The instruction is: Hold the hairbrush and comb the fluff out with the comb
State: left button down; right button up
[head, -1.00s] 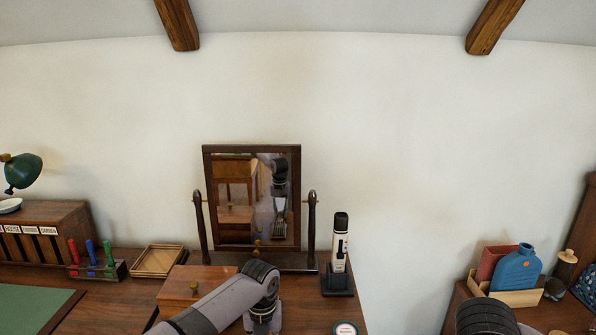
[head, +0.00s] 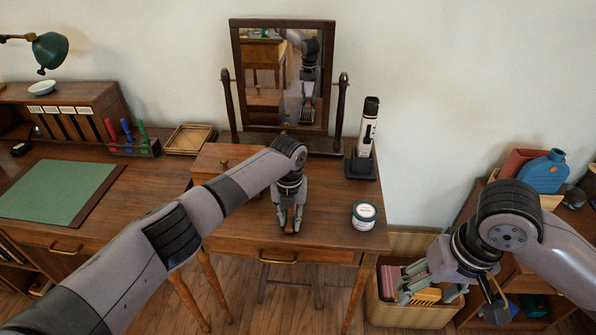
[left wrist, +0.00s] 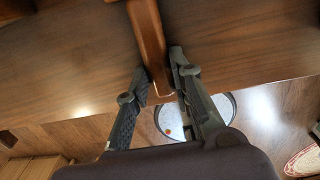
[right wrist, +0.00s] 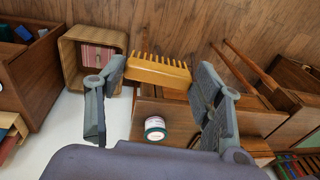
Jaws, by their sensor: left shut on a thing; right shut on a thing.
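My left gripper (head: 290,222) is over the front of the dressing table and shut on the brown wooden handle of the hairbrush (left wrist: 148,40). In the left wrist view the handle lies between both fingers (left wrist: 160,95). The brush head, its bristles and any fluff are out of sight. My right gripper (head: 412,285) is right of the table, above a wicker basket. It is shut on a yellow comb (right wrist: 160,70), which spans between its fingers (right wrist: 158,95) with the teeth away from the wrist. The comb also shows small in the head view (head: 427,296). The two tools are well apart.
The dressing table (head: 330,232) carries a mirror (head: 283,75), a wooden box (head: 222,163), a round jar (head: 364,213) and a clipper on a stand (head: 366,135). The wicker basket (head: 400,315) stands on the floor. A round container (left wrist: 225,105) shows below the left gripper.

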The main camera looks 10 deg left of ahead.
pick_arm(q)
jog(key=c, duration=1.3)
grip_release()
jog(key=shift+r, duration=0.1)
